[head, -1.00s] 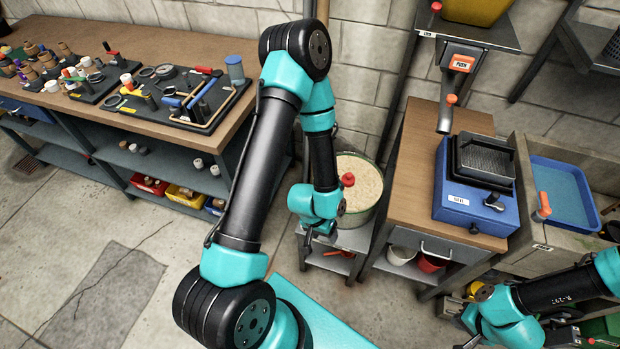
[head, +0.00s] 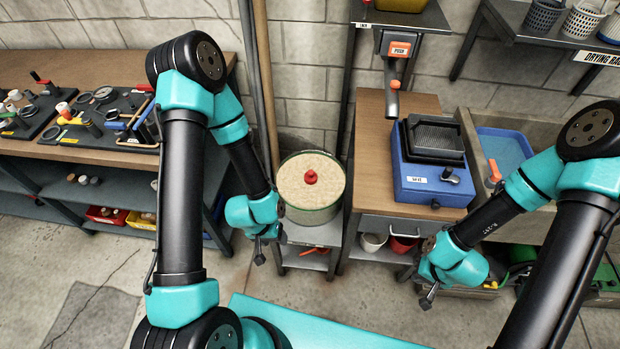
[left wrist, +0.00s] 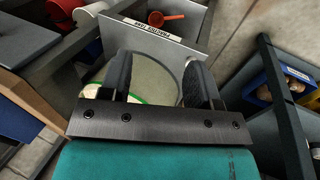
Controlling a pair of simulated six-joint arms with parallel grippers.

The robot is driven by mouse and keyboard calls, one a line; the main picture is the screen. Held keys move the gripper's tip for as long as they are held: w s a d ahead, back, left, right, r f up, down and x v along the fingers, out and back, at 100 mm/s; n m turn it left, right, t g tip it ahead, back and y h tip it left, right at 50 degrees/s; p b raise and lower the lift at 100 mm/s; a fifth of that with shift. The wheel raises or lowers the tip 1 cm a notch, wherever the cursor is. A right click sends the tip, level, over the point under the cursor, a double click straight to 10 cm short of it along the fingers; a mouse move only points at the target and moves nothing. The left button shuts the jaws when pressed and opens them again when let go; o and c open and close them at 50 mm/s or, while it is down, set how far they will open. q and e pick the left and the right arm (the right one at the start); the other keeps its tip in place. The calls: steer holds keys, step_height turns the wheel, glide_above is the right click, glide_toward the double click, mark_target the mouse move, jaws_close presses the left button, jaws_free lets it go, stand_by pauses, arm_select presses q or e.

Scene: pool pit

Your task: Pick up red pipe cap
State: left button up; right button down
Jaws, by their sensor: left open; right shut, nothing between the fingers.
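A red cap-like piece (head: 311,178) sits on the pale granular fill of a round tank (head: 322,215) in the head view. I cannot confirm from its shape that it is the pipe cap. My left gripper (head: 268,246) hangs just left of the tank, apart from the red piece. In the left wrist view my left gripper (left wrist: 158,66) has its two dark fingers spread with nothing held between them. The red piece is not visible there. My right gripper (head: 428,298) is shut and empty in front of the wooden cabinet, well right of the tank.
The tank stands on a grey stand (head: 318,235) with a red-orange scoop (head: 314,250) below. A blue sieve machine (head: 430,180) tops the wooden cabinet (head: 375,130) to the right. The left workbench (head: 100,150) carries tool boards. A post (head: 262,90) rises behind my left arm.

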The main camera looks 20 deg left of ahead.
arm_select(q)
steer(key=o, duration=0.5)
steer(key=w+d+r+n, duration=0.1)
steer(key=w+n, duration=0.1)
steer(key=w, duration=0.3)
steer(key=w+d+r+n, duration=0.1)
steer(key=w+n, duration=0.1)
steer(key=w, duration=0.3)
steer(key=w+d+r+n+g, duration=0.1)
steer(key=w+n, duration=0.1)
steer(key=w, duration=0.4)
steer(key=shift+d+r+n, duration=0.25)
steer(key=shift+r+n, duration=0.05)
steer(key=shift+r, duration=0.05)
steer(key=w+r+n+y, duration=0.1)
steer(key=w+r+n, duration=0.1)
steer(key=w+r, duration=0.1)
steer(key=w+r+n+y, duration=0.1)
steer(key=w+r+n, duration=0.1)
steer(key=w, duration=0.3)
steer(key=w+r+n+y, duration=0.1)
steer(key=w+r+n, duration=0.2)
steer(key=w+r, duration=0.1)
steer(key=shift+w+d+r+y, duration=0.25)
steer(key=shift+w+r+y, duration=0.05)
steer(key=shift+w+y, duration=0.15)
